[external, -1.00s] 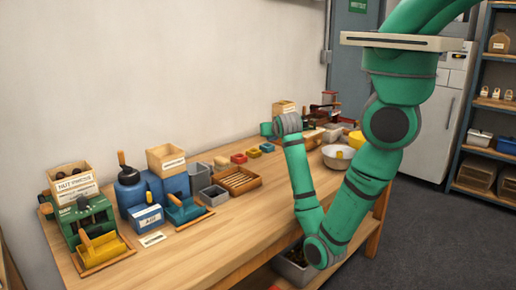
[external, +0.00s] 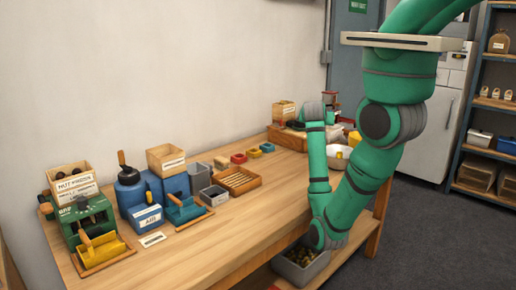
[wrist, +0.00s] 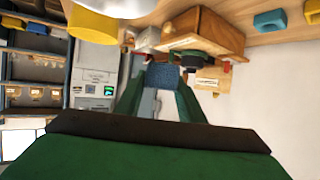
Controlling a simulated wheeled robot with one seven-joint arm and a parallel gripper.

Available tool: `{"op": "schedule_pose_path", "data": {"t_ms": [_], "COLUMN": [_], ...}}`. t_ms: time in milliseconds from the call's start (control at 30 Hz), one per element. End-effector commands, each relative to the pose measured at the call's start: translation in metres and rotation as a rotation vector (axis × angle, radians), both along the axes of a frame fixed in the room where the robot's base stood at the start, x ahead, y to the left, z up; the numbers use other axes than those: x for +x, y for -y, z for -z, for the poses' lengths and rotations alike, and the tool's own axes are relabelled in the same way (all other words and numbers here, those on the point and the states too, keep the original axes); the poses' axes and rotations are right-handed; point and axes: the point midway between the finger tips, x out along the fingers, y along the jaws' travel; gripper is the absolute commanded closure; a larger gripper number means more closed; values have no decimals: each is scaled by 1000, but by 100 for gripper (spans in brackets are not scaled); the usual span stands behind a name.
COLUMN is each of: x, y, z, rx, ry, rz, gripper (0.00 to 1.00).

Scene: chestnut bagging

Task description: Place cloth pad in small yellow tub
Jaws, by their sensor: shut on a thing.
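In the wrist view, which looks upside down, my gripper (wrist: 162,82) is shut on a small dark blue cloth pad (wrist: 163,73) held between its green fingertips. In the external view my wrist hides most of the gripper over the far end of the bench, and I cannot make out the pad there. A small yellow tub (external: 253,152) stands on the bench between a red tub (external: 238,158) and a blue tub (external: 267,147), left of my arm. In the wrist view part of a small yellow tub (wrist: 312,11) shows at the top right edge.
A white bowl (external: 337,157) and a larger yellow container (external: 355,137) stand at the far right of the bench. A wooden box (wrist: 215,32) is near the pad in the wrist view. A slatted wooden tray (external: 237,180) sits mid-bench.

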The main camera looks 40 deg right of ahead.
Motion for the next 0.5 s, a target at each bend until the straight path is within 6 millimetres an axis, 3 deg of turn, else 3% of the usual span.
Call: {"op": "schedule_pose_path", "data": {"t_ms": [267, 500], "x": [-50, -102], "y": [52, 91], "z": [-10, -32], "rx": [-9, -11], "ry": [1, 2], "rz": [162, 329], "gripper": [86, 86]}}
